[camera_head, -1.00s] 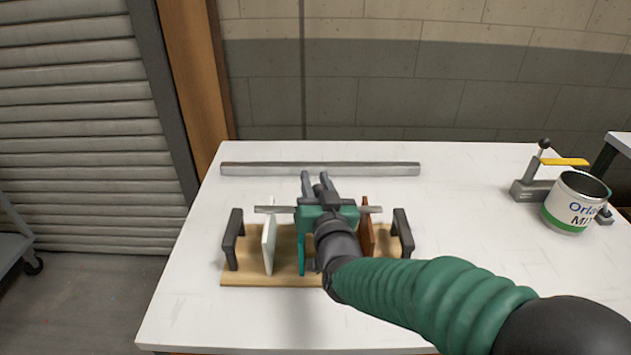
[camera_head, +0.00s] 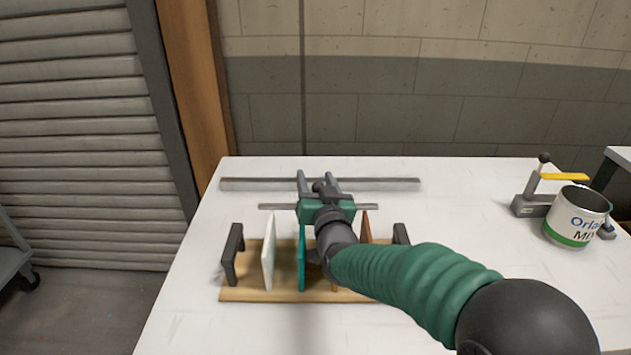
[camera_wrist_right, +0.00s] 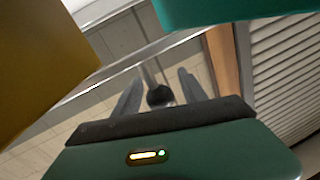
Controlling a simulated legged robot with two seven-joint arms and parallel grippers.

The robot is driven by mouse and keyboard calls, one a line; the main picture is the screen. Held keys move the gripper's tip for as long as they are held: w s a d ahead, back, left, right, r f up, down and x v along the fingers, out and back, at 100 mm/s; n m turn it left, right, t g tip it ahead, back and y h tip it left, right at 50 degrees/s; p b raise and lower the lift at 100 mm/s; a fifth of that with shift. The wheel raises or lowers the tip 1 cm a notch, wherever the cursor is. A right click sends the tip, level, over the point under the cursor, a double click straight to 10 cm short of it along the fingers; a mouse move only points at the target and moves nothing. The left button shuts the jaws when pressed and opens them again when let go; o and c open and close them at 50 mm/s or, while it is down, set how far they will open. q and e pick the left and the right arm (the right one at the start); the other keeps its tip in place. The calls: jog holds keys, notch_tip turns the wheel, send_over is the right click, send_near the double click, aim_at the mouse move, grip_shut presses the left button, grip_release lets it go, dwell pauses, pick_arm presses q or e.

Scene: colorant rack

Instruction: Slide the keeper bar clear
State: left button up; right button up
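The thin grey keeper bar (camera_head: 275,206) lies crosswise at the far side of the wooden rack (camera_head: 240,295), just beyond the tops of the panels. My right gripper (camera_head: 317,180) reaches over the rack from the right. Its green body covers the bar's middle, and its two fingers point away, past the bar. In the wrist view a dark knob (camera_wrist_right: 159,96) on a stem stands between the fingers, with a gap on each side. The rack holds a white panel (camera_head: 268,255), a teal panel (camera_head: 302,260) and a red-brown panel (camera_head: 366,228); a yellow one is mostly hidden. My left gripper is out of view.
A long grey rail (camera_head: 390,185) lies across the table behind the rack, close under my fingers. Dark posts (camera_head: 232,255) stand at the rack's ends. A paint can (camera_head: 575,222) and a yellow-handled clamp (camera_head: 528,200) stand at the right. The white table between is clear.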

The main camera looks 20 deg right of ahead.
jog(key=s+a+b, duration=0.1)
jog(key=s+b, duration=0.2)
jog(key=s, duration=1.3)
jog(key=shift+s+a, duration=0.2)
jog(key=shift+s, duration=0.15)
